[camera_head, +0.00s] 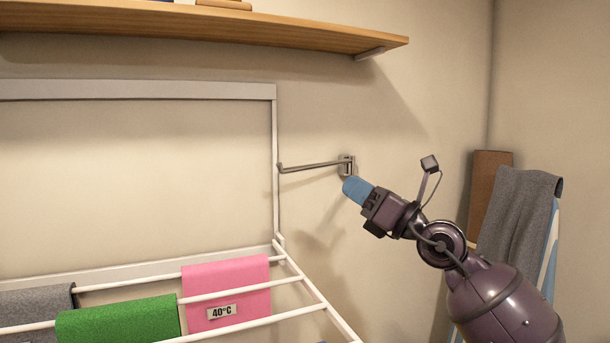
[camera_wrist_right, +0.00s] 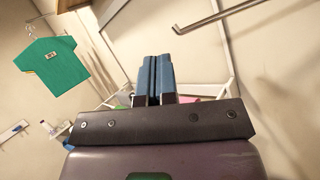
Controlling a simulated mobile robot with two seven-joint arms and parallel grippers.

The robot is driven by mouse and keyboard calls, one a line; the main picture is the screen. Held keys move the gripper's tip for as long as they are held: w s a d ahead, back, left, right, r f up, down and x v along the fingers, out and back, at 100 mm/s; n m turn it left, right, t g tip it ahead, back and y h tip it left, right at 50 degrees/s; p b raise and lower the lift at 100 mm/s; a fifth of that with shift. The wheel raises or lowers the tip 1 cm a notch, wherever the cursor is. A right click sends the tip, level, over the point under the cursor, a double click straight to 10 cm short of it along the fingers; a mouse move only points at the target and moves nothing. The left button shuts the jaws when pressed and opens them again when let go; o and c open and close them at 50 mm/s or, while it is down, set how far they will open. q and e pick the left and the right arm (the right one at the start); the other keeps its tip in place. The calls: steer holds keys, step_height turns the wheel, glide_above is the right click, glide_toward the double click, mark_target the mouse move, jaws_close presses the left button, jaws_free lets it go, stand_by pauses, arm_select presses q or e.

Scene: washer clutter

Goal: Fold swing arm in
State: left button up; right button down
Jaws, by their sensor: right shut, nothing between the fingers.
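The swing arm (camera_head: 312,166) is a thin grey metal rod that sticks out to the left from a small bracket (camera_head: 347,165) on the wall. Its free end lies close to the right upright of the white drying rack in the head view. It also shows as a rod at the top right of the right wrist view (camera_wrist_right: 215,19). My right gripper (camera_head: 349,188), with blue fingers, is shut and empty just below the bracket in the head view. Its fingers are together in the right wrist view (camera_wrist_right: 155,75). My left gripper is not in view.
A white drying rack (camera_head: 276,165) with grey, green and pink cloths (camera_head: 228,290) stands at the left. A wooden shelf (camera_head: 200,27) runs above. At the right, a grey cloth (camera_head: 517,215) hangs beside a brown board (camera_head: 487,185). A green shirt (camera_wrist_right: 50,62) hangs in the wrist view.

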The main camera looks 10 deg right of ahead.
mark_target(297, 170)
steer(key=w+a+h, duration=0.1)
steer(key=w+a, duration=0.1)
steer(key=w, duration=0.2)
steer(key=w+a+n+h+b, duration=0.1)
steer(key=w+a, duration=0.1)
steer(key=w, duration=0.3)
steer(key=w+a+h, duration=0.2)
steer(key=w+a, duration=0.1)
steer(key=w, duration=0.1)
steer(key=shift+w+r+n, duration=0.2)
steer(key=shift+r+n, duration=0.05)
steer(key=shift+n, duration=0.15)
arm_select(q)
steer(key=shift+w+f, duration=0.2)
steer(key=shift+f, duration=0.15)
arm_select(e)
steer(key=shift+a, duration=0.15)
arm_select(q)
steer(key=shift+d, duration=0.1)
